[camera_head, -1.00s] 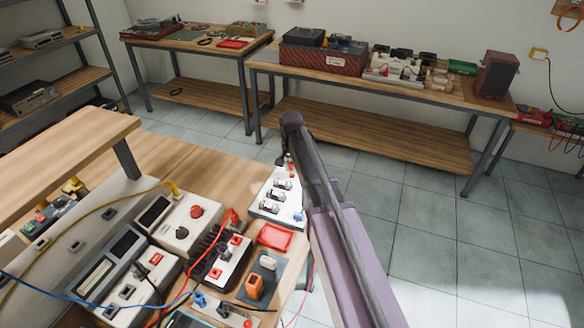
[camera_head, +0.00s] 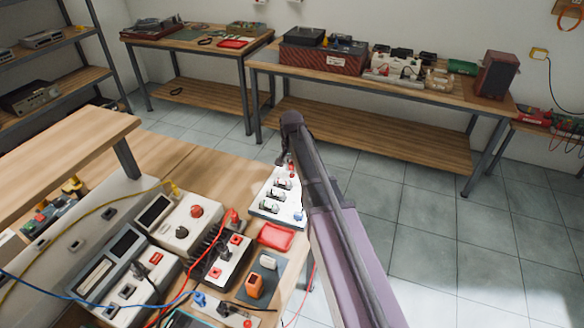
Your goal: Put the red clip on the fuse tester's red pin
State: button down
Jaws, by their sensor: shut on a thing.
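The fuse tester (camera_head: 263,208) is a white box with a row of clear fuse holders on its top, near the right edge of the wooden bench. A blue pin (camera_head: 298,215) stands at its near end. A small red part (camera_head: 291,171) shows at its far end, by the gripper; I cannot tell pin from clip there. My gripper (camera_head: 284,161) is small and dark, seen from behind the arm, over this far end. It is shut on the red clip, which is mostly hidden. Whether the clip touches the pin cannot be told.
A red tray (camera_head: 276,237) lies just in front of the tester. A thin red lead (camera_head: 307,292) hangs by the bench edge. Bare floor lies to the right.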

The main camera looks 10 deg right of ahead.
jog(key=shift+f+b, duration=0.7)
jog(key=shift+f, duration=0.05)
dwell(0.9)
jog(key=shift+c, duration=2.3)
grip_release()
jog(key=shift+r, duration=0.2)
